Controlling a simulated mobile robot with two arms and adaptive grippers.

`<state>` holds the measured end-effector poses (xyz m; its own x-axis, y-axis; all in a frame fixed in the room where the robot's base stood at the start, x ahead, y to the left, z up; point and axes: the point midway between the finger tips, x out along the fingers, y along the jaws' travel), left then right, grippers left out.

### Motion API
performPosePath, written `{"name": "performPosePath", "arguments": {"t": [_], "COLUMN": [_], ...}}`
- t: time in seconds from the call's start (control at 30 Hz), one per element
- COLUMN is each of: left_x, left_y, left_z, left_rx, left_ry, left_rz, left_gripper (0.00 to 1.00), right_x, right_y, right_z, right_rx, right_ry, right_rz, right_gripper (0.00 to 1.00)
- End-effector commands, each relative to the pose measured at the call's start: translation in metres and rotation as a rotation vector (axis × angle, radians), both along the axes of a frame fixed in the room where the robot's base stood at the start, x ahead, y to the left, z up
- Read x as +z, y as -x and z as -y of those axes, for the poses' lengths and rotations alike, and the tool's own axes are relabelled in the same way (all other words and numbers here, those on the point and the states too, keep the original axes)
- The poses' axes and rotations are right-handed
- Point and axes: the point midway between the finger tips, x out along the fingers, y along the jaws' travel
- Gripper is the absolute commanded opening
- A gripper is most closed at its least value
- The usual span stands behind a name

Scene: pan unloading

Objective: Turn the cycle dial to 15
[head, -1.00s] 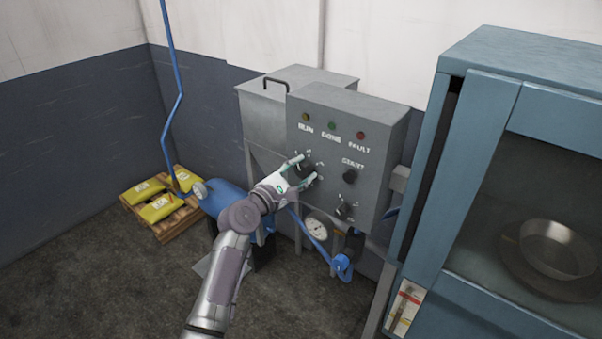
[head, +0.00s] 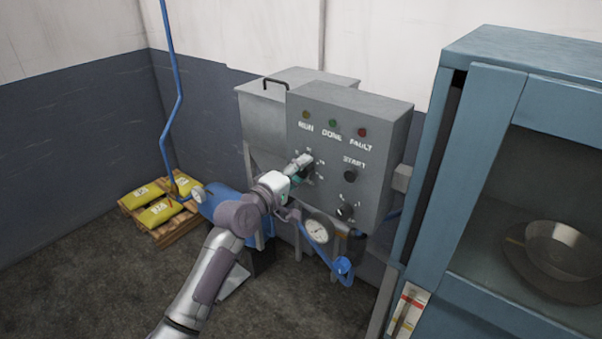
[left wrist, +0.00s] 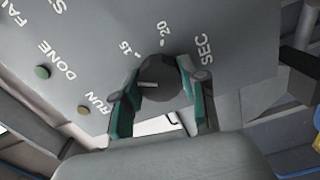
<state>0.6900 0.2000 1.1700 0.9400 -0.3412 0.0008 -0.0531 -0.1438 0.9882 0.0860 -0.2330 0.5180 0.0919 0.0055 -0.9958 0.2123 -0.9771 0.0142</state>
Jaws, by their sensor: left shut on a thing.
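The cycle dial is a dark round knob (left wrist: 158,72) with a white pointer line, on the grey control panel (head: 385,145). In the left wrist view its scale shows 15, 20 and SEC. The pointer line points toward the left of the picture, to the RUN side of the 15 mark; the label it faces is hidden by a finger. My left gripper (head: 302,168) is at the dial; in the left wrist view its green-padded fingers (left wrist: 160,84) are shut on the knob, one on each side. My right gripper is not in view.
The panel also bears a START button (head: 350,175), a lower knob (head: 345,211) and RUN, DONE and FAULT lamps (head: 333,123). A pressure gauge (head: 317,231) and blue pipe hang below. A blue cabinet (head: 480,120) stands at the right. Yellow bags (head: 161,210) lie on a pallet.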

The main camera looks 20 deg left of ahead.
Motion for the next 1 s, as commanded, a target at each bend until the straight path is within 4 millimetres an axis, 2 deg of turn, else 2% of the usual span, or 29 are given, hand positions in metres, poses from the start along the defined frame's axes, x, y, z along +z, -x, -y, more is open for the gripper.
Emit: {"name": "performPosePath", "arguments": {"t": [0.2, 0.5, 1.0], "left_x": [-0.0016, -0.0013, -0.0010], "left_y": [0.0001, 0.0001, 0.0001], "left_z": [0.0001, 0.0002, 0.0005], "left_rx": [-0.002, 0.000, -0.001], "left_ry": [-0.188, -0.380, -0.490], "left_rz": [0.066, 0.136, 0.175], "left_gripper": [0.08, 0.08, 0.08], "right_x": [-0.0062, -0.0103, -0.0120], "right_y": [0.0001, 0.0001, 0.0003], "right_z": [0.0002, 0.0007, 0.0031], "right_rx": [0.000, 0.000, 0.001], "right_ry": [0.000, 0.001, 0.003], "right_rz": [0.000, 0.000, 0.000], "right_gripper": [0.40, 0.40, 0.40]}}
